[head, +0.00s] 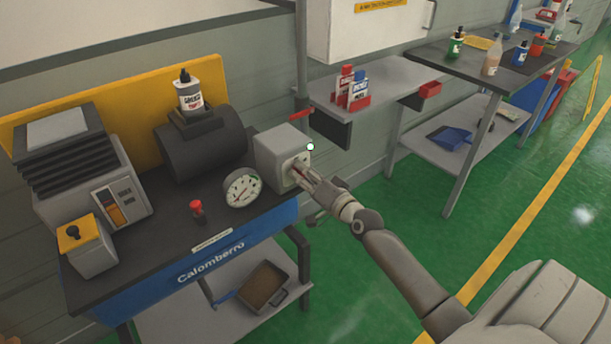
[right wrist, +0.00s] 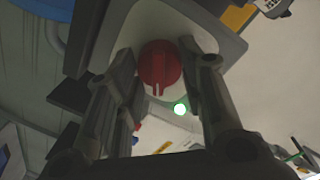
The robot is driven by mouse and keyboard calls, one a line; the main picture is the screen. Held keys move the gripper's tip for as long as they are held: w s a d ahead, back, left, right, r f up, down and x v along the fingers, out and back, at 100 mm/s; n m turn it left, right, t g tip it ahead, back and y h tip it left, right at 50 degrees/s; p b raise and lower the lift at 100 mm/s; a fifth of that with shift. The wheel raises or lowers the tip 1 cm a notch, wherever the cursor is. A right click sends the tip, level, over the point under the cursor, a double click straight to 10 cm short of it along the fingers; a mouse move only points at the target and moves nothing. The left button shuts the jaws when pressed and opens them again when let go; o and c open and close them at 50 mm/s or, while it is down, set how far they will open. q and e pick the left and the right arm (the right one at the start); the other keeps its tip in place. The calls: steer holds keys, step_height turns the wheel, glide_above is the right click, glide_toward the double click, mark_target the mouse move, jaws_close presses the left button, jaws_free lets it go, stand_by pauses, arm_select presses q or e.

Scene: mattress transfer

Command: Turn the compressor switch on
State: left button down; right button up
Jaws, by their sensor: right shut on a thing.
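The compressor switch is a red rotary knob (right wrist: 160,66) with a white pointer mark, on a light plate on the face of a grey box (head: 279,150). The box stands at the right end of the blue-fronted workbench. My right gripper (head: 299,172) is at the face of this box, its fingers closed around the knob. In the right wrist view the fingers lie on both sides of the knob, and its white mark points toward the bottom of the picture. In the head view the gripper mostly hides the knob. My left gripper is not in view.
A round gauge (head: 242,188) and a small red-topped part (head: 197,210) are left of the box. A dark cylinder (head: 202,148) with a bottle on top stands behind. A grey side table (head: 372,98) and open green floor (head: 400,195) lie to the right.

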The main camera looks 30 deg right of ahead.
steer(key=o, duration=1)
steer(key=shift+s, duration=0.1)
steer(key=s, duration=1.1)
steer(key=shift+s+d+r, duration=0.25)
steer(key=shift+s+r, duration=0.15)
steer(key=shift+f, duration=0.1)
